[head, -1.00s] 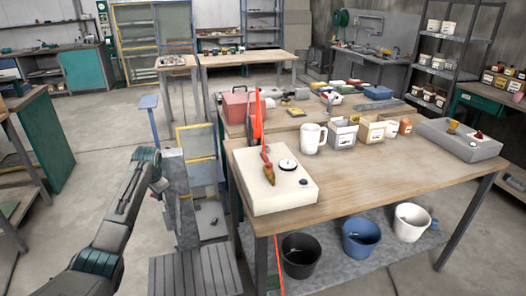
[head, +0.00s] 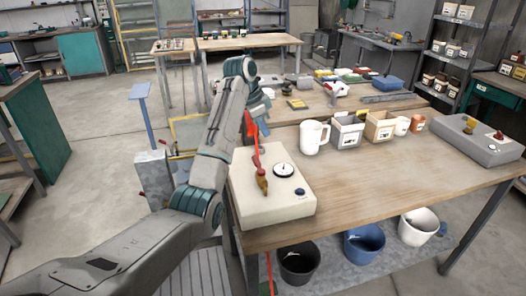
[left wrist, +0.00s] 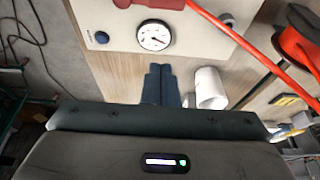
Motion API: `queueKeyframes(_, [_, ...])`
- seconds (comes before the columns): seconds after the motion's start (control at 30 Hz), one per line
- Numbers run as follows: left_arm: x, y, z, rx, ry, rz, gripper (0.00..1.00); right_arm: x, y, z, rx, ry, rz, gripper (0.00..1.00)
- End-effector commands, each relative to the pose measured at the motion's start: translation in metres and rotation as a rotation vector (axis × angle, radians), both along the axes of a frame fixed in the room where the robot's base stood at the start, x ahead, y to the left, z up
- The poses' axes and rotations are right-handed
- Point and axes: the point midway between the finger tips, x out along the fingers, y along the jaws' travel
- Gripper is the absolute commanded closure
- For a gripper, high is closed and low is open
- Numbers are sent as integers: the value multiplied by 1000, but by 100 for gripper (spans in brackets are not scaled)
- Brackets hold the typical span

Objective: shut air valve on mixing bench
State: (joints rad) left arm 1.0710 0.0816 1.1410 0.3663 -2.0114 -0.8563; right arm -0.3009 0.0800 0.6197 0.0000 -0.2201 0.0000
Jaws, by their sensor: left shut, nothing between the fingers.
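A cream box (head: 270,209) stands at the left end of the wooden mixing bench (head: 380,175). On it are a round white gauge (head: 283,170), a dark blue knob (head: 299,191) and a red and brass valve fitting (head: 262,184). In the left wrist view, the gauge (left wrist: 154,36) and blue knob (left wrist: 101,37) show, with a red handle (left wrist: 150,3) cut off at the top edge. My left gripper (left wrist: 161,68) is shut and empty, its fingers pointing towards the gauge, apart from the handle. In the head view my left arm hides part of the box's left side.
A red hose (left wrist: 245,45) crosses near my left gripper. Several buckets (head: 364,243) stand below. The bench's middle is clear.

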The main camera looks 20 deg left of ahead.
Motion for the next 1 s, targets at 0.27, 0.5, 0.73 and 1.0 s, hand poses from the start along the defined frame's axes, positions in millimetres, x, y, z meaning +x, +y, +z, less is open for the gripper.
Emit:
queueKeyframes(0.27, [1, -1, -10, 0, 2, 2, 100, 1, 0, -5, 0, -1, 0, 48])
queueKeyframes(0.5, [8, -13, -45, 0, 6, 2, 100, 1, 1, 1, 0, -1, 0, 48])
queueKeyframes(0.73, [18, -26, -91, 0, 5, 3, 100, 1, 1, 15, 1, -1, 0, 48])
queueKeyframes(1.0, [0, 2, -94, 2, 0, 4, 100, 1, 1, 33, 1, -2, -1, 48])
